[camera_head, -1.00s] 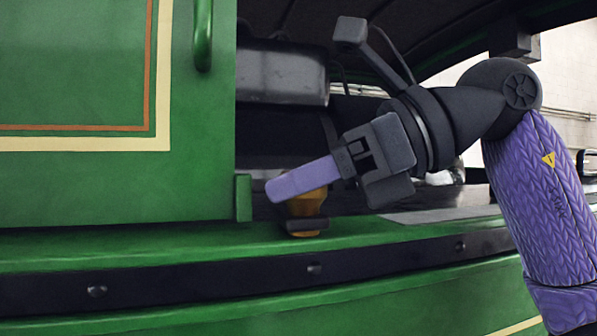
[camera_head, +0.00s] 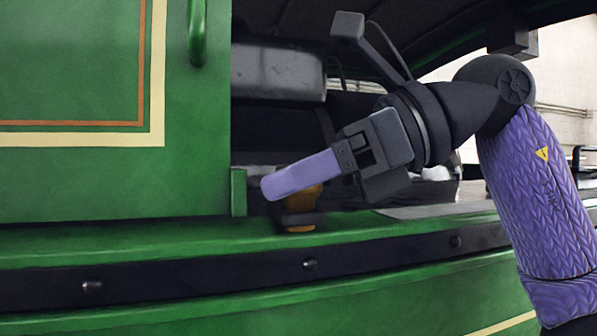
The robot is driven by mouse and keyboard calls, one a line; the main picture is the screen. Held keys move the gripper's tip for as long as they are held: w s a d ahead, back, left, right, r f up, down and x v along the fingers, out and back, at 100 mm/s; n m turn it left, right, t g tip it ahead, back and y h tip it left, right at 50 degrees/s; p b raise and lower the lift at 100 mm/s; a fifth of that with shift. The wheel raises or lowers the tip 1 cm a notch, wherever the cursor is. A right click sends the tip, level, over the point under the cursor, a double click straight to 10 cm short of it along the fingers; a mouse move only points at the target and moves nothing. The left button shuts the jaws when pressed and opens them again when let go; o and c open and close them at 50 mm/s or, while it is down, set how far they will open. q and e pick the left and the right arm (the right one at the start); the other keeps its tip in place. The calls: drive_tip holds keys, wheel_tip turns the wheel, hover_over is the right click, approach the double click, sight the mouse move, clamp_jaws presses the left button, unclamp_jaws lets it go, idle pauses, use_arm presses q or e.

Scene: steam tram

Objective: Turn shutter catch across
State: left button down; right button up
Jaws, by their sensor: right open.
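The shutter catch appears to be the small brass-coloured piece (camera_head: 300,206) with a dark bar across its lower part, standing on the green ledge (camera_head: 380,230). It is just right of the edge of the green shutter panel (camera_head: 80,180). My right gripper (camera_head: 270,187) reaches in from the right, with its purple finger in front of the top of the brass piece in the picture. The gripper is open, with one finger plainly visible and the other hidden. I cannot tell whether the finger touches the catch. My left gripper is out of view.
A green handle (camera_head: 197,32) stands on the panel above. A dark riveted strip (camera_head: 200,278) runs below the ledge. A dark grey cylinder (camera_head: 275,70) sits in the opening behind my right arm. A small green upright (camera_head: 238,192) stands close left of the catch.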

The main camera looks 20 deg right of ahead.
drive_tip(key=v, duration=1)
